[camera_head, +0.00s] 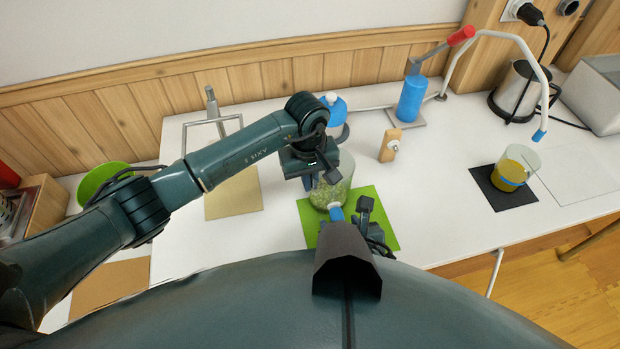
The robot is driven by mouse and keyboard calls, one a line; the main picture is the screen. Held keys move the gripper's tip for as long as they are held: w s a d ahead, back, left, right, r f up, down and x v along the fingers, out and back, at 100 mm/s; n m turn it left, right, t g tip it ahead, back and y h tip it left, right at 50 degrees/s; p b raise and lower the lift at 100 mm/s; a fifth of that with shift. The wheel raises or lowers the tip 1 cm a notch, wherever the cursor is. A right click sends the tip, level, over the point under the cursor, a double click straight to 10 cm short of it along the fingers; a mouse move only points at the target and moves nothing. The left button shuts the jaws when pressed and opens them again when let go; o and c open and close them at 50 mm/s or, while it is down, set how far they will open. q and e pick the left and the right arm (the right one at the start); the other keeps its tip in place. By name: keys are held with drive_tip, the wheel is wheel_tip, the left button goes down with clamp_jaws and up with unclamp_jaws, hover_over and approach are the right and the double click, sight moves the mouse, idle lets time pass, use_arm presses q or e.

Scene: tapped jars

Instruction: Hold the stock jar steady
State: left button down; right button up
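A clear glass jar (336,187) with pale green contents stands upright on a green mat (387,232) near the table's front edge. I take it to be the stock jar. A blue-tipped tap (337,213) shows low on its near side. My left gripper (322,172) is at the jar's upper left, with a dark finger in front of the glass. I cannot tell whether it touches the jar or how far its fingers are apart. My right gripper (364,212) is low at the jar's near right, partly hidden by a dark part of my body. Its opening is unclear.
A jar of yellow contents (511,173) stands on a black mat (496,195) at the right. Behind are a blue-topped bottle (335,104), a wooden block (390,145), a blue cylinder (411,98) and a kettle (515,90). The table between the mats is clear.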

sight(340, 223)
drive_tip(key=shift+x, duration=1.5)
drive_tip(key=shift+c, duration=0.2)
clamp_jaws()
drive_tip(key=shift+c, duration=2.4)
unclamp_jaws()
drive_tip(key=c, duration=0.6)
drive_tip(key=shift+o, duration=0.2)
drive_tip(key=shift+s+d, duration=0.2)
drive_tip(key=shift+s, duration=0.2)
drive_tip(key=shift+s+d, duration=0.25)
drive_tip(key=shift+s, duration=0.65)
drive_tip(key=shift+s+d, duration=0.3)
drive_tip(key=shift+s, duration=0.7)
drive_tip(key=shift+s+d, duration=0.3)
drive_tip(key=shift+s, duration=0.75)
drive_tip(key=shift+s+d, duration=0.25)
drive_tip(key=shift+s, duration=0.75)
